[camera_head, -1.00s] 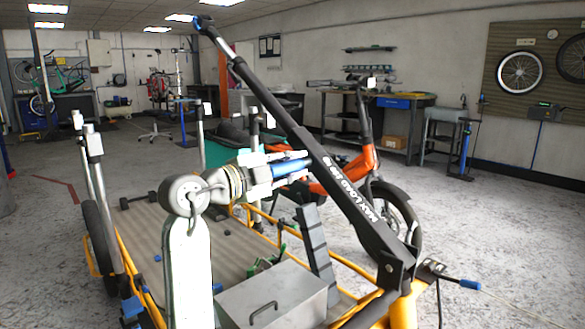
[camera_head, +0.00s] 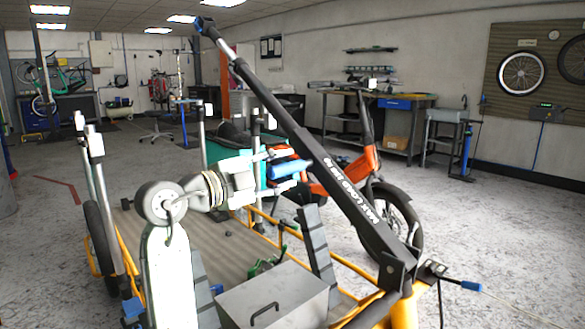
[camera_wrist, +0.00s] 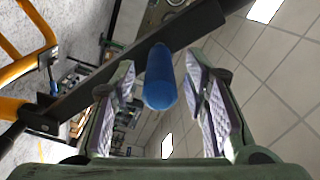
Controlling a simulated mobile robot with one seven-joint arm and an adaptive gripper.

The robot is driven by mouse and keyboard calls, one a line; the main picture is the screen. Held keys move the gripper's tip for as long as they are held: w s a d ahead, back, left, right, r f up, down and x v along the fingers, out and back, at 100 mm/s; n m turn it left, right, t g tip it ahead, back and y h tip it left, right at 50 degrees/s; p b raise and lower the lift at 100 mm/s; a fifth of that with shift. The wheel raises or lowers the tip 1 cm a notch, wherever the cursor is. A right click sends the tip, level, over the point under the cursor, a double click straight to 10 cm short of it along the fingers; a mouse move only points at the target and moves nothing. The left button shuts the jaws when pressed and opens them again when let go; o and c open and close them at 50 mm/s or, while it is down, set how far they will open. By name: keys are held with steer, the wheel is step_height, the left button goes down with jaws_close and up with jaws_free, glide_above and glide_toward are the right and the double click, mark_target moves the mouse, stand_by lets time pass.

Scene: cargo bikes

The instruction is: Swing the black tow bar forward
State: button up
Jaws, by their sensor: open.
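The black tow bar (camera_head: 330,168) leans up and to the left from its hinge on the yellow trailer frame (camera_head: 400,310). White lettering runs along its lower part, and a blue end cap tops it. A blue handle (camera_head: 292,169) sticks out from the bar towards my gripper (camera_head: 280,170). In the wrist view the blue handle (camera_wrist: 160,80) points at the camera between my two finger pads, with gaps on both sides. The black bar (camera_wrist: 130,70) crosses behind it. My gripper is open and holds nothing.
The trailer bed (camera_head: 135,225) with a grey metal box (camera_head: 272,295) lies below my arm. An orange cargo bike (camera_head: 365,165) stands just behind the bar. Grey upright posts (camera_head: 95,175) rise at the left. Open floor (camera_head: 500,230) lies to the right.

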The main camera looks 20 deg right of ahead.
steer(key=v, duration=0.8)
steer(key=shift+a, duration=0.1)
